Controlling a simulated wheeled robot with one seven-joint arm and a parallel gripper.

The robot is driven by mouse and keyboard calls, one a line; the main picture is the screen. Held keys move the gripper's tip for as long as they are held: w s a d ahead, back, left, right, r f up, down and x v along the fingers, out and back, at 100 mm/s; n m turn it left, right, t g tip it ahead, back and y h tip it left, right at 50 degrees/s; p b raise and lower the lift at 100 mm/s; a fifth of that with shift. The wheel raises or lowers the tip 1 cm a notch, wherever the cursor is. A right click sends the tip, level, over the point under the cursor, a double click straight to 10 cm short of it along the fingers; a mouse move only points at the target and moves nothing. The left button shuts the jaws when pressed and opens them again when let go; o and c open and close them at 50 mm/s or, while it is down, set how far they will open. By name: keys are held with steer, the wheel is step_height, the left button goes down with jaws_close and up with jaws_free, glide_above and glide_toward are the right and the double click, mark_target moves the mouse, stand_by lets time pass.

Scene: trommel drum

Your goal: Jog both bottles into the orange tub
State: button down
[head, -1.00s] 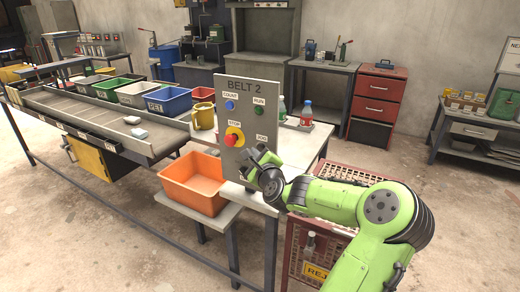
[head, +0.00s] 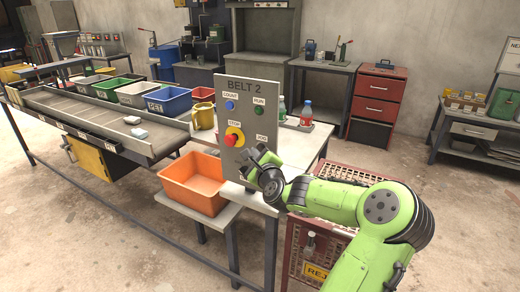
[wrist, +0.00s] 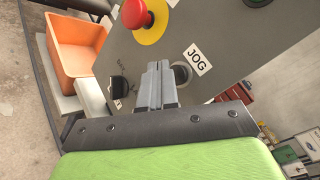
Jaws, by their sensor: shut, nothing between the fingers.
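My gripper (head: 258,158) is shut and empty, in front of the lower part of the BELT 2 panel (head: 262,94). In the wrist view its closed fingers (wrist: 154,68) point at the panel and partly cover a dark round button (wrist: 182,74) beside the JOG label (wrist: 197,58). Touching or just apart, I cannot tell. The orange tub (head: 176,198) stands below the belt's near end and looks empty; it also shows in the wrist view (wrist: 76,50). Two pale, small items (head: 139,133) lie on the belt (head: 90,112); their shape is unclear. Two capped bottles (head: 306,114) stand behind the panel.
A red stop button (head: 233,137) on a yellow disc is close to my gripper; in the wrist view it is above the fingers. A black switch (wrist: 120,86) is left of them. A yellow mug (head: 204,116) stands behind the panel. A red mesh crate (head: 300,262) is below my arm.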

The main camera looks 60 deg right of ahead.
steer(key=shift+d, duration=0.45)
